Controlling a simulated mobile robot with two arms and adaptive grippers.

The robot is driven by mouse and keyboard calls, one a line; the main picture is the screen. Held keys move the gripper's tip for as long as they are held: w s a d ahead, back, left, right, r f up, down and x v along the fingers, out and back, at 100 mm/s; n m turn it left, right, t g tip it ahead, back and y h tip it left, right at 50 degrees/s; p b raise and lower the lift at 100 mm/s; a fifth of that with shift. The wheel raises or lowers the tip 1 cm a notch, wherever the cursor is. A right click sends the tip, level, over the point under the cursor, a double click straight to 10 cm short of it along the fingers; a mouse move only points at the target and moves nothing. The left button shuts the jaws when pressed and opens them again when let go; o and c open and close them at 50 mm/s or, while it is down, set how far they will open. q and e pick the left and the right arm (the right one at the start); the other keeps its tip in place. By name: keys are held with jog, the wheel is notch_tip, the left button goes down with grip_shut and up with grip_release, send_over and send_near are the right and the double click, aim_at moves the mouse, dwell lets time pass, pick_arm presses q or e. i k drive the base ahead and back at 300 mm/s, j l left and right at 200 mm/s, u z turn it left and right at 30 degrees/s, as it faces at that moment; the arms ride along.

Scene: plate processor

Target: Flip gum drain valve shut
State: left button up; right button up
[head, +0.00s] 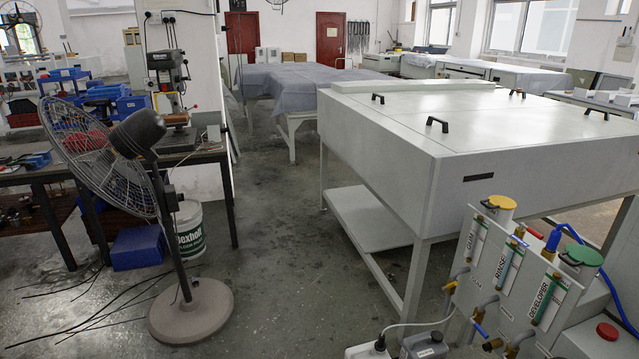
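The plate processor's tank panel (487,275) stands at the lower right in the head view. It has three tilted labelled gauges: gum (472,238), rinse (503,265) and developer (547,300). The gum gauge is the leftmost, below a yellow cap (501,203). A small valve with a yellowish handle (450,287) sits on the pipe at the panel's left edge, below the gum gauge, and looks like the gum drain valve. Its handle is too small to tell open from shut. Neither of my grippers is in view.
A large pale processor table (430,130) with black handles stands behind the panel. A pedestal fan (190,308) and workbench (180,160) are at left. The floor (290,240) between is clear.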

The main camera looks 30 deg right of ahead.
aim_at(453, 285)
jog(key=i+z, duration=0.25)
jog(key=z, duration=0.15)
jog(key=i+j+z, duration=0.15)
jog(key=z, duration=0.25)
jog(key=i+j+z, duration=0.25)
jog(key=z, duration=0.15)
jog(key=i+j+z, duration=0.25)
jog(key=z, duration=0.15)
